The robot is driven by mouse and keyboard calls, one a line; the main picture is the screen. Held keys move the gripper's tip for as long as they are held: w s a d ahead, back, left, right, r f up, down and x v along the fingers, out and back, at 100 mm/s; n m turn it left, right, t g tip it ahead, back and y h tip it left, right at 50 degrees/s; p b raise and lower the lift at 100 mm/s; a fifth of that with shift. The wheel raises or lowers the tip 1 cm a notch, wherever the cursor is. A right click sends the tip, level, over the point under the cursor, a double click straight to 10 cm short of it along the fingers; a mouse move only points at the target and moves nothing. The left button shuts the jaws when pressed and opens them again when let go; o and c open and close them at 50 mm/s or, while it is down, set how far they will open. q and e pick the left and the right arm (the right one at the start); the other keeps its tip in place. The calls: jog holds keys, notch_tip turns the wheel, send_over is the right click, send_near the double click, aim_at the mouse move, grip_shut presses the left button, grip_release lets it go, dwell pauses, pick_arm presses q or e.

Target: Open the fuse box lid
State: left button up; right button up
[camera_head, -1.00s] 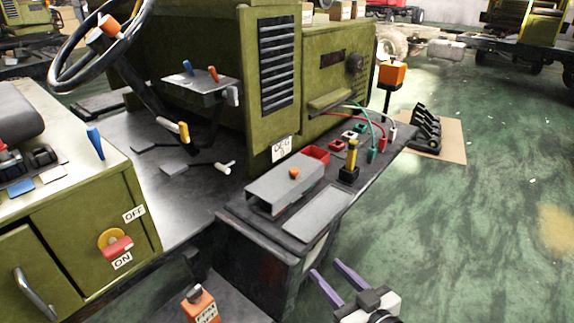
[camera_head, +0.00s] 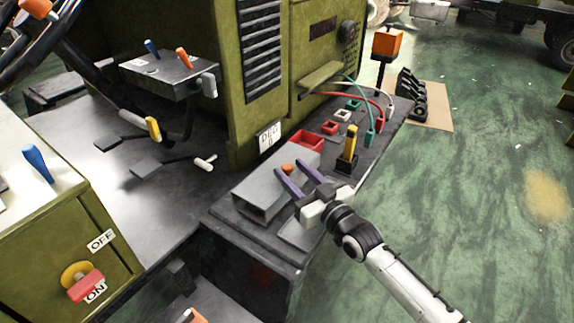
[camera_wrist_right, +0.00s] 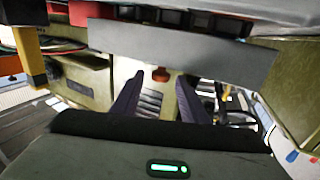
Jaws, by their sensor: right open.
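A grey box (camera_head: 262,196) with an orange knob (camera_head: 287,169) on it stands on the dark side ledge in the head view. I take it as the fuse box; its lid edge is not clear. A flat grey plate (camera_head: 298,237) lies beside it, partly hidden by my right gripper (camera_head: 290,167). That gripper is open, its purple fingertips on either side of the knob in the picture; contact cannot be told. In the right wrist view, a red-orange knob (camera_wrist_right: 160,74) shows between the open fingers, below a grey panel (camera_wrist_right: 180,45). My left gripper is out of view.
A red open tray (camera_head: 306,140), a yellow lever (camera_head: 350,143) and coloured cable plugs (camera_head: 369,138) stand farther along the ledge. The olive cabinet wall (camera_head: 235,95) rises behind the box. Green floor (camera_head: 470,200) lies open to the right.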

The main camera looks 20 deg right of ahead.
aim_at(287, 166)
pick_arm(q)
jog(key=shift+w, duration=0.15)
pick_arm(e)
jog(key=shift+x, duration=1.1)
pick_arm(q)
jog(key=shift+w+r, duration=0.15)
pick_arm(e)
jog(key=shift+w+a, duration=0.1)
jog(key=shift+w, duration=0.1)
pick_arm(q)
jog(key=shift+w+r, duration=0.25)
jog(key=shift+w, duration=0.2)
pick_arm(e)
jog(key=shift+w, duration=0.1)
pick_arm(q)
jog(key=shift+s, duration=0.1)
pick_arm(e)
grip_shut()
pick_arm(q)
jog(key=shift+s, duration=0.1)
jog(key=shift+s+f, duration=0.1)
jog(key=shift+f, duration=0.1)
pick_arm(e)
jog(key=shift+w, duration=0.1)
